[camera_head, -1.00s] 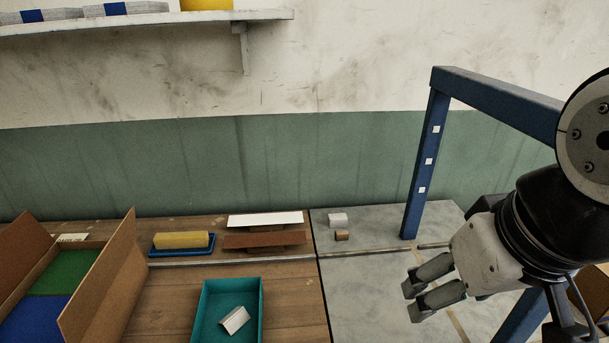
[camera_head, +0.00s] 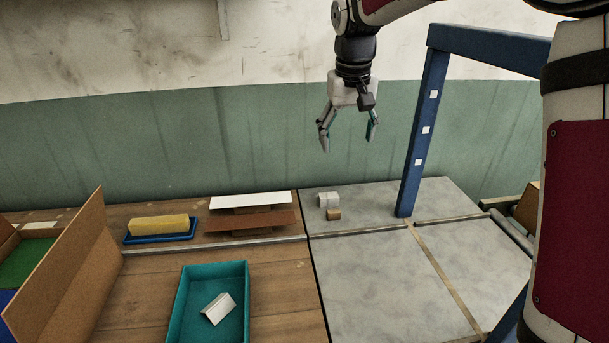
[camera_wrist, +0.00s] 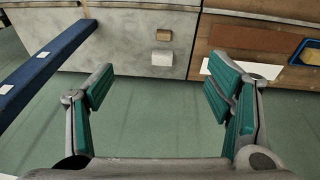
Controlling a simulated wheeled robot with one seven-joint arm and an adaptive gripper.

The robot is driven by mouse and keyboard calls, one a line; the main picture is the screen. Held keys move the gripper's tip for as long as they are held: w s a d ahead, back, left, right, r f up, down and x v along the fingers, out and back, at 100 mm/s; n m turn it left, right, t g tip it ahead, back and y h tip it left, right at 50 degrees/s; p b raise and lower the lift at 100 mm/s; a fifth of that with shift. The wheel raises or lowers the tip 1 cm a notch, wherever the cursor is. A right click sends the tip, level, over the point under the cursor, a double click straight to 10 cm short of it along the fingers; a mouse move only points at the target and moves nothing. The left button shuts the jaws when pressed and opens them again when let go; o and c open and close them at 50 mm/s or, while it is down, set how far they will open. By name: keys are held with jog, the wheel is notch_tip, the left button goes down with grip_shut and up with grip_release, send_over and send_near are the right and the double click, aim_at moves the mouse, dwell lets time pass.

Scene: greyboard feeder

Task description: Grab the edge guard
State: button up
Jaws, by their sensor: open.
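The edge guard appears to be the white angled piece (camera_head: 218,308) lying tilted inside the teal bin (camera_head: 177,308) on the wooden bench. My gripper (camera_head: 348,143) is open and empty, high in front of the green wall band, above and behind the small blocks. It is well up and to the right of the bin, touching nothing. In the wrist view my open gripper (camera_wrist: 160,76) shows its two teal-padded fingers wide apart. The edge guard and bin are not visible there.
A white block (camera_head: 328,199) and a brown block (camera_head: 334,215) sit on the grey surface (camera_head: 375,270). A blue post (camera_head: 420,130) stands right of my gripper. White and brown strips (camera_head: 250,221), a yellow block (camera_head: 158,223) and a cardboard panel (camera_head: 70,275) lie left.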

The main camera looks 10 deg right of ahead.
jog(key=b, duration=0.2)
send_near(329, 195)
jog(key=shift+m+g+y, duration=0.3)
jog(key=shift+g+y, duration=0.1)
jog(key=f, duration=0.3)
jog(key=w+f, duration=0.1)
jog(key=f, duration=0.2)
jog(key=w+f+b, duration=0.1)
jog(key=f, duration=0.3)
jog(key=shift+d, duration=0.3)
jog(key=shift+c, duration=0.3)
jog(key=c, duration=0.9)
